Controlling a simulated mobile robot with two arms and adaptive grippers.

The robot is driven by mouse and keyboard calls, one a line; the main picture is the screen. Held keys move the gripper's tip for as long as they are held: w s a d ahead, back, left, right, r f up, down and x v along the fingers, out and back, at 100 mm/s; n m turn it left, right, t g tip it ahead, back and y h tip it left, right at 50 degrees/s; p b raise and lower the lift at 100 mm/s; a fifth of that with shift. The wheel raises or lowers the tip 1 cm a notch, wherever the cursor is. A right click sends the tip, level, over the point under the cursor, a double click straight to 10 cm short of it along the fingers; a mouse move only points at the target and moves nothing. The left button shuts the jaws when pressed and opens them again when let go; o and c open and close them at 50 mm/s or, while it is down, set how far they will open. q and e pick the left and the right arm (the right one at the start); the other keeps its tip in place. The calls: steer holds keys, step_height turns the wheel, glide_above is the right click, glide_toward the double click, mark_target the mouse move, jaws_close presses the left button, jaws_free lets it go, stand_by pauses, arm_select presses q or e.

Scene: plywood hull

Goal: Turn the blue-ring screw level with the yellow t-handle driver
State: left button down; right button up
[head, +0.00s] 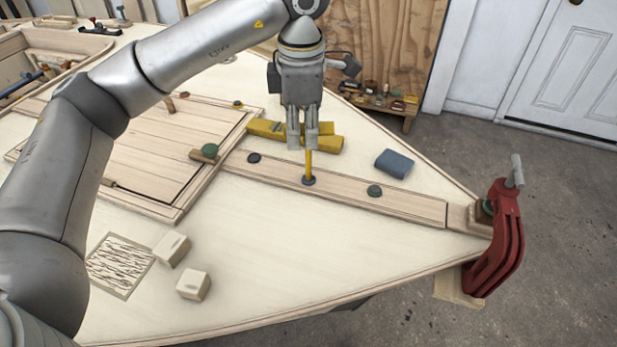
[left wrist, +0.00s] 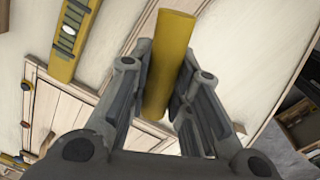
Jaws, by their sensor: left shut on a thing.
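My left gripper (head: 302,143) is shut on the yellow t-handle driver, above the light wooden plank. The driver's shaft (head: 309,165) points straight down, and its lower end meets the blue-ring screw (head: 309,181) in the plank. In the left wrist view the yellow handle (left wrist: 170,65) lies between the two fingers. The screw's slot and exact height against the wood are too small to tell, and the driver's tip hides part of it. My right gripper is not in view.
A dark-ringed screw (head: 254,158) and a green-ringed one (head: 375,191) sit along the plank. A blue block (head: 394,164) lies behind it. A red clamp (head: 497,240) stands at the right tip. Two pale blocks (head: 193,285) lie front left. The deck between is clear.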

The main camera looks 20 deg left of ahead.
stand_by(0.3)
arm_select(q)
steer(key=n, duration=0.4)
steer(key=shift+s+d+f+n, duration=0.1)
steer(key=shift+s+n, duration=0.15)
steer(key=shift+n, duration=0.05)
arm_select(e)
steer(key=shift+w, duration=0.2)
arm_select(q)
steer(key=n, duration=0.3)
steer(key=shift+s+d, duration=0.1)
steer(key=shift+d, duration=0.05)
steer(key=shift+n+g, duration=0.3)
steer(key=shift+n, duration=0.5)
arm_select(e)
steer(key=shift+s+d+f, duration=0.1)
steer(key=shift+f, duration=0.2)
